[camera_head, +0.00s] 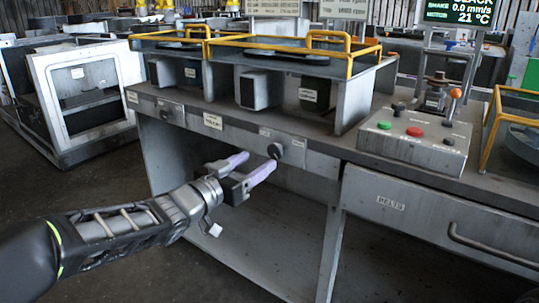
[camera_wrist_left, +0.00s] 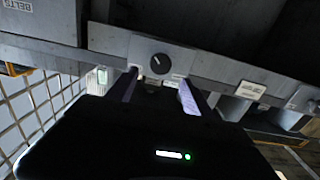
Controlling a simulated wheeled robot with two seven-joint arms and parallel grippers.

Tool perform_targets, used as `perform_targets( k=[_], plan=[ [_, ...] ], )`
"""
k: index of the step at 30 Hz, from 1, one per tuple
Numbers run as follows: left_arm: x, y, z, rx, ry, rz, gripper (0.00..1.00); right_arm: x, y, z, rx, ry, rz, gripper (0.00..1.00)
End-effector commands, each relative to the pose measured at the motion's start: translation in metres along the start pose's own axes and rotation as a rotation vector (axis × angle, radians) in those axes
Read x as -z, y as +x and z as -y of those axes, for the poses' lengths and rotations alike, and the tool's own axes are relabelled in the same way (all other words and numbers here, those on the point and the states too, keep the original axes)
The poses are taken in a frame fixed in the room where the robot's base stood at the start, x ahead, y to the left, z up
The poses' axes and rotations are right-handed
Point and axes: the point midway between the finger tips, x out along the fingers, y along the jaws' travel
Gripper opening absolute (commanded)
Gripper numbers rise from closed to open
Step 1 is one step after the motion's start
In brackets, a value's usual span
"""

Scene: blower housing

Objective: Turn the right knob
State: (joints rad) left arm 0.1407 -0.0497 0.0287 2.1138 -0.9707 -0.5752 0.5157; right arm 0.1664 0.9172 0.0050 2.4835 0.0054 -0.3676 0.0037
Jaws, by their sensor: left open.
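The right knob (camera_head: 275,150) is a round black dial on the grey front rail of the workbench. It also shows in the left wrist view (camera_wrist_left: 160,64), with a light mark on its face. A second, left knob (camera_head: 165,114) sits further left on the same rail. My left gripper (camera_head: 260,160) is open and empty, with pale purple fingers pointing at the rail, close to the right knob. In the left wrist view the knob appears just beyond and between the fingertips (camera_wrist_left: 158,77). I cannot tell whether either finger touches it. My right gripper is not in view.
The bench (camera_head: 225,127) has an open space below the rail. A control box (camera_head: 415,140) with red, green and black buttons and an orange-tipped lever stands at right. Yellow-railed racks (camera_head: 280,47) stand on top. A drawer labelled BELTS (camera_head: 430,216) is at lower right.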

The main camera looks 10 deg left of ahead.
Motion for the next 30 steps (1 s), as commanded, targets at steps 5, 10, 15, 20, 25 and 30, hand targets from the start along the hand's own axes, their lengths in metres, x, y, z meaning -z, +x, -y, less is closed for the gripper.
perform_targets(
  k=[5,10,15,20,25,30],
  plan=[
    [-0.003,0.027,-0.001,-0.002,0.000,0.000,0.60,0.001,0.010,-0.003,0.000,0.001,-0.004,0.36],
    [-0.002,0.052,0.000,-0.001,-0.001,-0.001,0.60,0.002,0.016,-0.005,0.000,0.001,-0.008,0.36],
    [-0.001,0.064,0.000,0.000,0.000,-0.001,0.60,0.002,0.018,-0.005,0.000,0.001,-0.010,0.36],
    [0.000,0.065,0.000,0.000,0.000,-0.001,0.60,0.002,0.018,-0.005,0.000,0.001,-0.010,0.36],
    [0.000,0.065,0.000,0.000,0.000,-0.001,0.55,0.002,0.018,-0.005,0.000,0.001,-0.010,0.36],
    [0.000,0.065,0.000,0.000,0.000,-0.001,0.41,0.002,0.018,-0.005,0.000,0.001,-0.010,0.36]
  ],
)
